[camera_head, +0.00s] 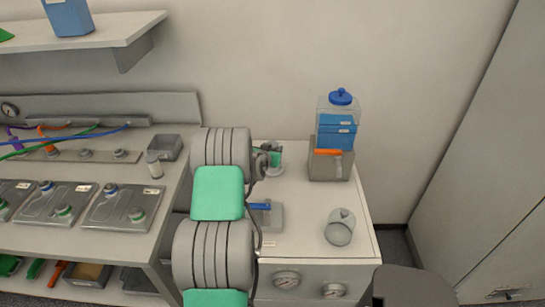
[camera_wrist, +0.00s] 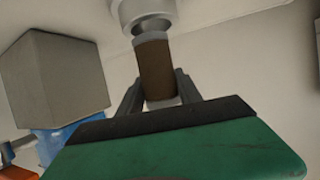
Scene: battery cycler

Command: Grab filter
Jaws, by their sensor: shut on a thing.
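A brown cylinder with a grey end band, which looks like the filter (camera_wrist: 154,70), is between the two dark fingers of my gripper (camera_wrist: 160,92) in the wrist view. The fingers are shut on it. The far end of the cylinder meets or sits just short of a pale round fitting (camera_wrist: 148,12); I cannot tell whether they touch. In the head view my gripper (camera_head: 272,155) is at the back left of the white cabinet top, mostly behind my own arm. The filter cannot be made out there.
A grey box holding a clear and blue container (camera_head: 338,130) stands at the back right of the cabinet top (camera_head: 300,215). A grey block with a blue bar (camera_head: 265,214) is close to my arm. A shelf (camera_head: 90,32) hangs upper left.

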